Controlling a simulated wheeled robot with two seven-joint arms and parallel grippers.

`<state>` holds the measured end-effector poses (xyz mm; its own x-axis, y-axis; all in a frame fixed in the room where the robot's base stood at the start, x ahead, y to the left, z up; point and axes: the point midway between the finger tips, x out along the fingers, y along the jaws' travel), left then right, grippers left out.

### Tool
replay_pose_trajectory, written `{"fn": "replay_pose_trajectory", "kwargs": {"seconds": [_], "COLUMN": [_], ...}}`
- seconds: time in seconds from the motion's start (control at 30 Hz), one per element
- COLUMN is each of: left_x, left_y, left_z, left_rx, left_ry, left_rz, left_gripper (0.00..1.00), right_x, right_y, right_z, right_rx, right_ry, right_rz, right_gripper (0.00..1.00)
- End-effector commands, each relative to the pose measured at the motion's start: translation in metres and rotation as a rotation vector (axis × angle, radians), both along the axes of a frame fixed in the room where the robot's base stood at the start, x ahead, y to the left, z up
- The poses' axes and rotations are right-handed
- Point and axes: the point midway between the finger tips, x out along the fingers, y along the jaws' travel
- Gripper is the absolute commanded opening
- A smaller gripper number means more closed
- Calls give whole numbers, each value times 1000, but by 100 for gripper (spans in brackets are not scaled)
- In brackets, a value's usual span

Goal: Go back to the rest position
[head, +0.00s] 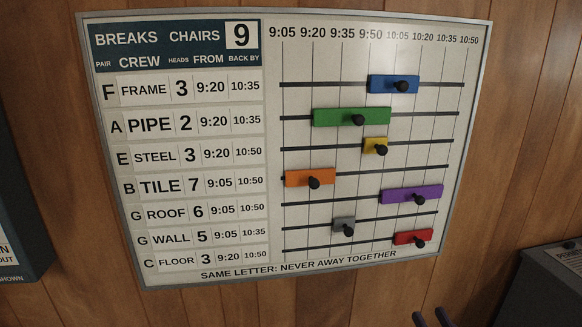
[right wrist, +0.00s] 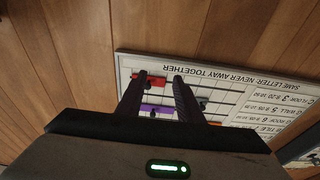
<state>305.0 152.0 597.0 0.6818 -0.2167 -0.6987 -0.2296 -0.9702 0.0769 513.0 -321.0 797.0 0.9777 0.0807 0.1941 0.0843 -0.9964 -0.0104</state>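My right gripper (head: 432,318) shows only as two dark fingertips at the bottom edge of the head view, below the board and apart from it. In the right wrist view its two fingers (right wrist: 155,90) are spread, with nothing held between them. The red slider (right wrist: 152,80) and the purple slider (right wrist: 156,109) show beyond the fingers. My left gripper is in neither view.
A wall board (head: 190,274) carries sliders with black knobs: blue (head: 385,84), green (head: 335,117), yellow (head: 372,146), orange (head: 298,178), purple (head: 400,195), grey (head: 340,223) and red (head: 405,237). A dark box (head: 555,285) stands lower right; a dark panel (head: 15,200) hangs left.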

Motion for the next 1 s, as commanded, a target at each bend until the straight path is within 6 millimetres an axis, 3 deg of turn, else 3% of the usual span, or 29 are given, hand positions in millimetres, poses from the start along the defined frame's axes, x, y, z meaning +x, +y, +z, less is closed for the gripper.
{"fn": "replay_pose_trajectory", "kwargs": {"seconds": [0.1,0.2,0.3,0.4,0.5,0.6,1.0], "left_x": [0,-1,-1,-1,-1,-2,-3], "left_y": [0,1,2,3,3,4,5], "left_z": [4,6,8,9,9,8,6], "left_rx": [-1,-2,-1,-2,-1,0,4], "left_ry": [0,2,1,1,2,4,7], "left_rz": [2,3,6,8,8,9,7], "left_gripper": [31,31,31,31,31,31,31], "right_x": [-35,-77,-123,-164,-193,-207,-210], "right_y": [44,81,114,139,155,163,165], "right_z": [-65,-115,-151,-174,-186,-191,-193], "right_rx": [-9,-30,-50,-70,-81,-90,-91], "right_ry": [257,479,673,822,918,966,978], "right_rz": [19,48,86,123,152,168,172], "right_gripper": [33,33,33,33,33,33,33]}}
